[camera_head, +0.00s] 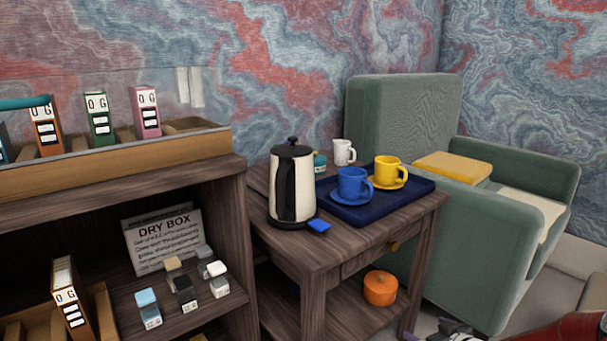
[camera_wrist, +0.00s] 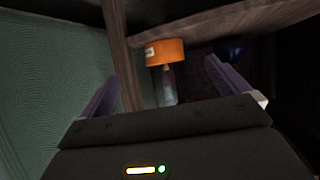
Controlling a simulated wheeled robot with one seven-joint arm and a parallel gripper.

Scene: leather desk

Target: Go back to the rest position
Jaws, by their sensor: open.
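My gripper (camera_wrist: 164,68) is open in the wrist view, its two purple fingers spread with nothing held between them. Past the fingertips, an orange container (camera_wrist: 165,50) shows in the shadow of a wooden side table. In the head view, the orange container (camera_head: 380,289) sits on the low shelf of the side table (camera_head: 345,250). Part of my arm shows at the bottom right corner of the head view, low in front of the green armchair. The fingers are mostly cut off there.
A blue tray (camera_head: 350,212) on the side table holds a blue mug (camera_head: 353,184) and a yellow mug (camera_head: 388,170). A kettle (camera_head: 291,185) stands beside it. The green armchair (camera_head: 490,215) is close on the right. A dark blue round thing (camera_wrist: 232,49) shows in the wrist view.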

